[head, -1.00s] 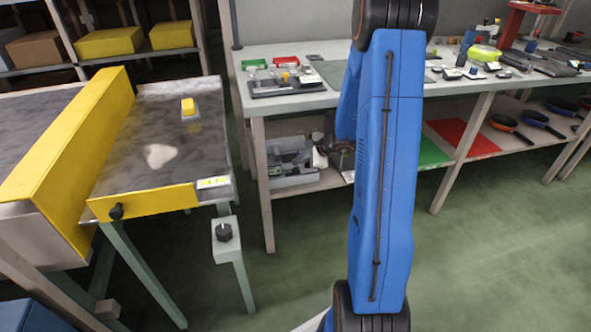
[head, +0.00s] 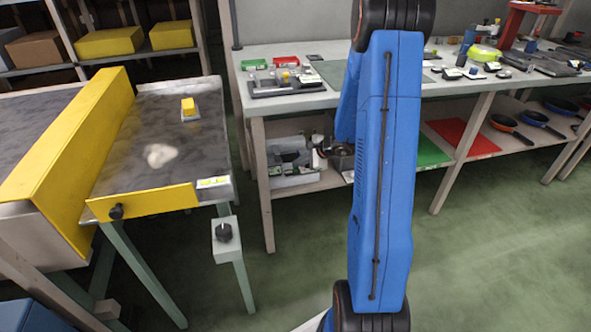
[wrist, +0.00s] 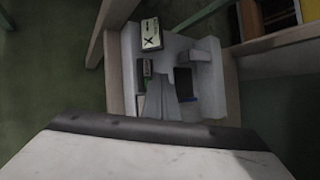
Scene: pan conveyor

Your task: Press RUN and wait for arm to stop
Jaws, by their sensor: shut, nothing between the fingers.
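No button with a readable RUN mark shows. In the head view a metal-topped table (head: 135,177) at the left carries a yellow block (head: 188,104) on a small pale base. My gripper (wrist: 160,135) shows in the wrist view as a pale body with a dark front edge. It is shut and empty, above and in front of a grey bin (wrist: 128,75). Its fingertips cannot be made out. In the head view my blue arm link hides it.
The grey bin with grey and dark parts (head: 290,181) is on the shelf under the workbench (head: 290,103). Red (head: 463,137) and green mats and several pans lie further right. Small tools cover the bench top. The green floor at the lower right is clear.

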